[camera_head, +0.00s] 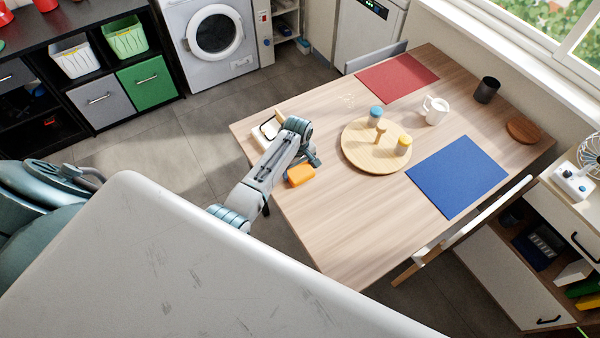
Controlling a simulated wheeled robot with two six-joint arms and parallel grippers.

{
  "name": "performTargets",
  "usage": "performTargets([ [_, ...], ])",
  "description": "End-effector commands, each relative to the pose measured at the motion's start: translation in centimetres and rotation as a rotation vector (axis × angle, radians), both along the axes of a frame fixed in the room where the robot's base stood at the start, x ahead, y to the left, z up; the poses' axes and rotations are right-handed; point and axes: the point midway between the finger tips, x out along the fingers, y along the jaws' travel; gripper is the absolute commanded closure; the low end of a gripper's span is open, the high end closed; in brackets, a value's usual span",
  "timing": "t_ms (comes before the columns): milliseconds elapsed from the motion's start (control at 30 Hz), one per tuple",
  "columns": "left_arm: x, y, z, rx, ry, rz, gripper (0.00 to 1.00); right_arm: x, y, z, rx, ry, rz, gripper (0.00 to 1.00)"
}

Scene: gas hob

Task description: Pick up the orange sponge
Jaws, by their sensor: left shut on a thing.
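The orange sponge (300,175) shows at the left edge of the wooden table, just under the end of my left arm. My left gripper (313,160) points down beside it and is shut on it. The arm hides part of the fingers and of the sponge's upper side. I cannot tell whether the sponge touches the table top or is slightly above it. My right gripper is not in view.
On the table (310,230) are a round wooden board (360,158) with several small items, a white mug (435,109), a dark cup (487,90), a blue mat (457,177) and a red mat (398,77). A small tray (262,135) lies behind my arm. The table's front is clear.

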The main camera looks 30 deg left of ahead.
Motion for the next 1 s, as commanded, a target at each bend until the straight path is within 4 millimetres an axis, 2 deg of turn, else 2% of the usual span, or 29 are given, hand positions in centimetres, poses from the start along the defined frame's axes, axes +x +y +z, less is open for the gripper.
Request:
performTargets([
  [167, 0.0, 0.0, 0.1, 0.001, 0.000, 0.000, 0.41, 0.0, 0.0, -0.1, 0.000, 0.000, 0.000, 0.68],
  [333, 0.1, 0.0, 1.2, 0.001, -0.002, 0.000, 0.41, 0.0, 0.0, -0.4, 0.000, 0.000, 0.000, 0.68],
  [467, 0.1, 0.1, 3.1, 0.001, -0.004, 0.000, 0.41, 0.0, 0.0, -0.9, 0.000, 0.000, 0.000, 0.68],
  [733, 0.1, 0.0, 8.1, 0.001, -0.005, 0.000, 0.41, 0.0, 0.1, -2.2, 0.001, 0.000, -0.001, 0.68],
  [833, 0.1, 0.0, 9.3, -0.001, -0.003, 0.000, 0.41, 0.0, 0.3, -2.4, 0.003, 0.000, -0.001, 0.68],
  [1000, 0.0, 0.0, 10.0, 0.000, -0.001, 0.000, 0.41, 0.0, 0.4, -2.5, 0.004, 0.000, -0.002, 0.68],
])
